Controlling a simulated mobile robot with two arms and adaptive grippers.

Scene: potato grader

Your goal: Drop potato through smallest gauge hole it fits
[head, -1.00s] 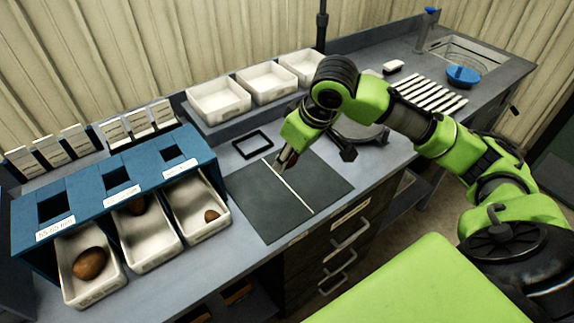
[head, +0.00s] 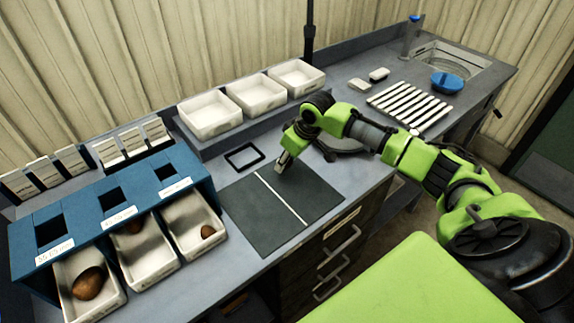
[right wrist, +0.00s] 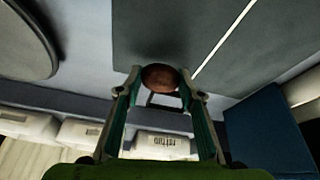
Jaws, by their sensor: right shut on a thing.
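The blue gauge box (head: 85,222) stands at the left of the bench with three square holes in its top: a large left hole (head: 51,229), a middle hole (head: 115,198) and a small right hole (head: 168,172). White trays under it hold a large potato (head: 89,283), a partly hidden potato (head: 134,227) and a small potato (head: 208,231). My right gripper (head: 281,166) is over the dark mat (head: 262,222), right of the box. In the right wrist view it is shut on a reddish-brown potato (right wrist: 160,77) at its fingertips. My left gripper is out of view.
Three empty white bins (head: 252,95) stand on a raised shelf behind the mat. A small black frame (head: 243,156) lies beside the mat. A white slatted rack (head: 415,103), a blue-topped item (head: 446,82) and a sink are farther right. Label cards stand behind the box.

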